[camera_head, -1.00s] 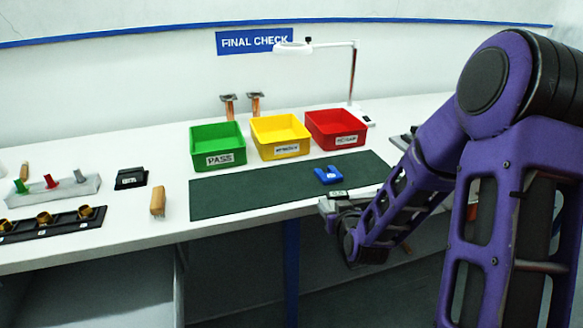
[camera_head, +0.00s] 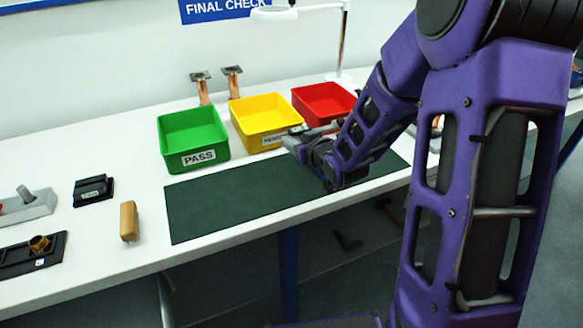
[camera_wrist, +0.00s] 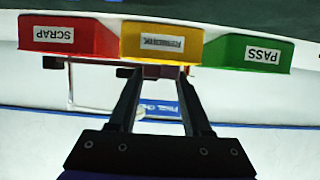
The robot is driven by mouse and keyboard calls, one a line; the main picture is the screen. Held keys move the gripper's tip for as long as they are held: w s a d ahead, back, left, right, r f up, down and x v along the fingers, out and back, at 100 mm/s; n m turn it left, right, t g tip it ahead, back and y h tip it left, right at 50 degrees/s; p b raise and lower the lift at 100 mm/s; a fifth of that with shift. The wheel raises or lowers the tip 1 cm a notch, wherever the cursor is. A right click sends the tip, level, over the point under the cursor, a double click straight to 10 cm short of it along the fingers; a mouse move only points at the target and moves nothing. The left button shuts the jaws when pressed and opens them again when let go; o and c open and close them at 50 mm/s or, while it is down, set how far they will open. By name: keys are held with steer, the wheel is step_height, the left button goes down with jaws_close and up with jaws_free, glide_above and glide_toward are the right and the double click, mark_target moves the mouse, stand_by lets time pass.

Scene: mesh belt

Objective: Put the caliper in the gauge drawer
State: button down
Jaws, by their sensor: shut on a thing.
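My gripper (camera_head: 303,143) is above the green mat, in front of the yellow and red bins in the head view. It is shut on a thin grey bar, which looks like the caliper (camera_head: 326,129). In the wrist view my gripper's two fingers (camera_wrist: 160,72) reach up, and the thin bar of the caliper (camera_wrist: 98,61) lies across their tips, sticking out to the left. Its jaws and scale are too small to make out. I cannot pick out the gauge drawer in either view.
Green PASS (camera_head: 192,138), yellow (camera_head: 265,120) and red (camera_head: 322,103) bins stand behind the green mat (camera_head: 225,205). A wooden-handled block (camera_head: 129,221), a black block (camera_head: 93,190) and a dark rack (camera_head: 30,255) are left. A lamp pole (camera_head: 343,45) rises behind.

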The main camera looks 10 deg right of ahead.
mark_target(297, 174)
step_height(297, 174, down, 8)
steer(key=shift+r+b, duration=0.1)
steer(key=shift+b, duration=0.3)
steer(key=shift+c, duration=1.7)
jaws_free()
steer(key=shift+f, duration=0.2)
steer(key=shift+r, duration=0.2)
steer(key=shift+s, duration=0.1)
